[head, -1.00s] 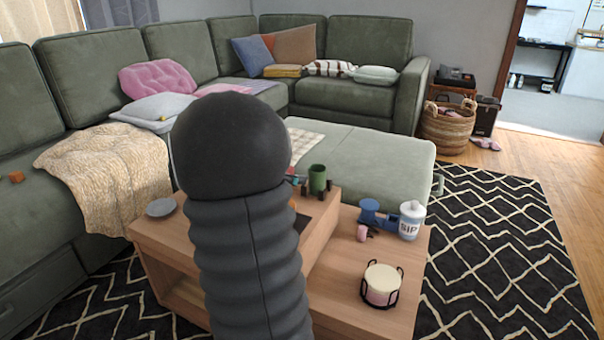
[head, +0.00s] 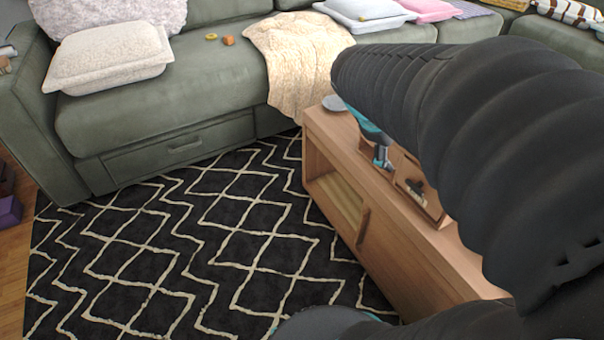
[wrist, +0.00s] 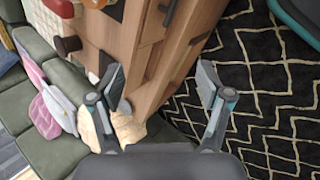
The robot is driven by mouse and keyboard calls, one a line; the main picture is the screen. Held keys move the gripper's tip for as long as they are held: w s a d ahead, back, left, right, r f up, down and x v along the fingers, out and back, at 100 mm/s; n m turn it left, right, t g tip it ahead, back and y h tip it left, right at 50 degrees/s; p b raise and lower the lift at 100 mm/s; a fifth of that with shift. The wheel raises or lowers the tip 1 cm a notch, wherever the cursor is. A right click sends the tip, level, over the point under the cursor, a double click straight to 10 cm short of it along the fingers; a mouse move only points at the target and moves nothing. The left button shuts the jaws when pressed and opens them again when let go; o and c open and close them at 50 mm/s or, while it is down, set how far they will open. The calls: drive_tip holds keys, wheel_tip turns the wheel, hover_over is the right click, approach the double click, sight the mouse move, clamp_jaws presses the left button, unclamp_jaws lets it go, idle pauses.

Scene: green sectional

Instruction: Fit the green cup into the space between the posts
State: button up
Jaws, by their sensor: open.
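I cannot make out the green cup or the posts in either current view. My gripper (wrist: 160,92) is open in the wrist view, its two fingers wide apart with nothing between them. It is over the side of the wooden coffee table (wrist: 137,45), with the rug beyond the right finger. In the head view my dark arm covers much of the right side, including most of the table top.
A grey dish (head: 335,103) sits on the table's far end. A green sofa (head: 170,110) with pillows and a cream blanket (head: 298,60) stands behind. The patterned rug (head: 200,255) is open floor left of the table. A dark rounded object (wrist: 68,45) shows at upper left.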

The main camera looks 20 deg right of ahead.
drive_tip(key=s+a+m+t+y, duration=0.2)
drive_tip(key=s+a+m+y, duration=0.1)
drive_tip(key=a, duration=0.6)
drive_tip(key=s+a+f+m+t+y, duration=0.1)
drive_tip(key=s+a+m+t+y, duration=0.1)
drive_tip(key=a, duration=0.8)
drive_tip(key=shift+s+a+m+y, duration=0.3)
drive_tip(key=shift+s+m+y, duration=0.1)
drive_tip(key=shift+s+y, duration=0.35)
